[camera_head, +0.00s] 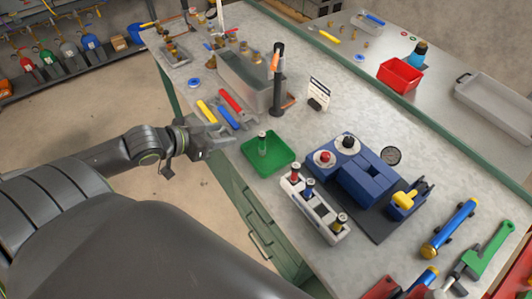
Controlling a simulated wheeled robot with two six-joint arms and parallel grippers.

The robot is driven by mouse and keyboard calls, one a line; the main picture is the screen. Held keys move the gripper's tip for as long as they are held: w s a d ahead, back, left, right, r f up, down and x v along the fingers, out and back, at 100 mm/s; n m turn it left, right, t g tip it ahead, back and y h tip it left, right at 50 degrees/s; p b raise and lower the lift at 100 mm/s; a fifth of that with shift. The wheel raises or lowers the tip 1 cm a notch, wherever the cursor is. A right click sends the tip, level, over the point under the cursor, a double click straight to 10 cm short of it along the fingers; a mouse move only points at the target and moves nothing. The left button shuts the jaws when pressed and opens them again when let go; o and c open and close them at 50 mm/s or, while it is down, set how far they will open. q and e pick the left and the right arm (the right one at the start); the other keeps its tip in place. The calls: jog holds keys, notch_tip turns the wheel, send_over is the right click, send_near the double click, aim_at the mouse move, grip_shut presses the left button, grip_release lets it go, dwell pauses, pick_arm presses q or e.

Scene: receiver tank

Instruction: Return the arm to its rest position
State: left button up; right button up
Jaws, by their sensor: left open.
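My left arm (125,153) reaches in from the left, past the near edge of the workbench (345,65). Its gripper (214,132) is open at the bench's near edge, with nothing seen between the fingers. It is close to the yellow (206,111), blue (229,117) and red (231,101) handled tools; whether it touches any is unclear. My right gripper is not in view.
A grey basin (250,82) and a black post with an orange top (278,82) stand behind. A blue fixture (367,182) and a white rack with several plungers (314,209) stand to the right. Open floor (105,95) lies left of the bench.

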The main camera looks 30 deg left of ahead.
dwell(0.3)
pick_arm(q)
jog(key=shift+f, duration=0.1)
jog(key=a+f+n+y+b, duration=0.2)
jog(key=a+f+n+y, duration=0.15)
jog(key=a+f, duration=0.95)
jog(key=s+a+f+n+g+y, duration=0.1)
jog(key=s+f+g, duration=0.15)
jog(key=f, duration=0.65)
jog(key=s+f+g+y, duration=0.15)
jog(key=s+f, duration=0.25)
jog(key=f, duration=0.4)
jog(key=s+d+f+g+b, duration=0.15)
jog(key=s+d+f, duration=0.25)
jog(key=s+f, duration=0.4)
jog(key=s+d+f+g+b, duration=0.1)
jog(key=s+d+f+g, duration=0.3)
jog(key=f, duration=0.6)
jog(key=s+d+f+h, duration=0.1)
jog(key=s+d+f, duration=0.7)
jog(key=s+d, duration=0.4)
jog(key=shift+s+d+f+g, duration=0.2)
jog(key=shift+s+f+g, duration=0.2)
jog(key=shift+s, duration=0.4)
